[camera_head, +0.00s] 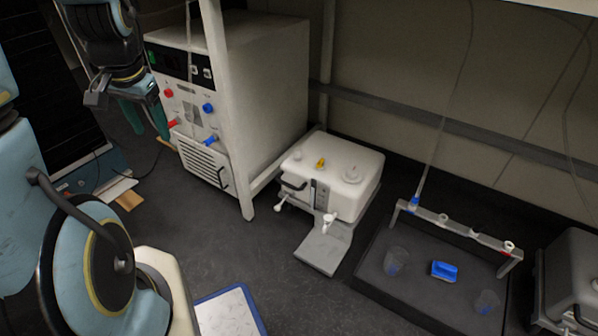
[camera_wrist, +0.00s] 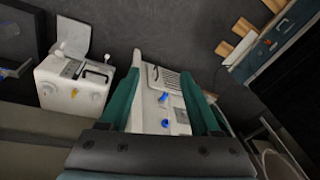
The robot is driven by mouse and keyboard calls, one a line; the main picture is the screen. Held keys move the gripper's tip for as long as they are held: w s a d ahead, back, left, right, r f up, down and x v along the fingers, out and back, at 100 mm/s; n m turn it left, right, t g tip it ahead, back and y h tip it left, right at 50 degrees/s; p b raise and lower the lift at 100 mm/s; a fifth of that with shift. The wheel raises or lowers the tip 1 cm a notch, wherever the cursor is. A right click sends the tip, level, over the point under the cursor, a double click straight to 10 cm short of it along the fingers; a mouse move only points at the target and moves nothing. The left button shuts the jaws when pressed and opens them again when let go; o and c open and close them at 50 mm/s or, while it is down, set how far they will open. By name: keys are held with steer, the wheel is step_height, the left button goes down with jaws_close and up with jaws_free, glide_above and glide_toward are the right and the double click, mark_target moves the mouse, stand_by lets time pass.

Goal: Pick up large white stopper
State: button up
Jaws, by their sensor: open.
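My gripper (camera_head: 150,132) hangs at the upper left in the head view, in front of the control cabinet. In the wrist view its two teal fingers (camera_wrist: 160,78) stand wide apart with nothing between them. A round white cap (camera_head: 352,174), which may be the large white stopper, sits on top of the white box unit (camera_head: 360,196) at the centre of the head view. The gripper is well to the left of it. The unit also shows at the left of the wrist view (camera_wrist: 62,96). I cannot tell for sure which white piece is the stopper.
The control cabinet (camera_head: 265,80) with red and blue fittings stands behind a white frame post (camera_head: 228,120). A dark tray (camera_head: 385,245) at right holds clear beakers, a blue object (camera_head: 444,271) and a rail (camera_head: 460,230). A blue-edged white board (camera_head: 228,312) is at the bottom.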

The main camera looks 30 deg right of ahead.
steer(key=w+d+f+m+b, duration=0.2)
steer(key=w+d+f+m, duration=0.45)
steer(key=d+m, duration=0.2)
steer(key=m+t+h, duration=0.1)
steer(key=m+t, duration=0.1)
steer(key=m, duration=2.1)
glide_toward(298, 150)
steer(key=x, duration=0.1)
steer(key=b+x, duration=0.2)
steer(key=shift+s+a+f, duration=0.1)
steer(key=shift+s+f, duration=0.05)
steer(key=shift+f, duration=0.3)
steer(key=b+x, duration=0.1)
steer(key=x, duration=0.2)
steer(key=b+x, duration=0.2)
steer(key=x, duration=0.1)
steer(key=shift+w+r, duration=0.15)
steer(key=shift+w, duration=0.15)
steer(key=shift+c, duration=0.4)
jaws_close()
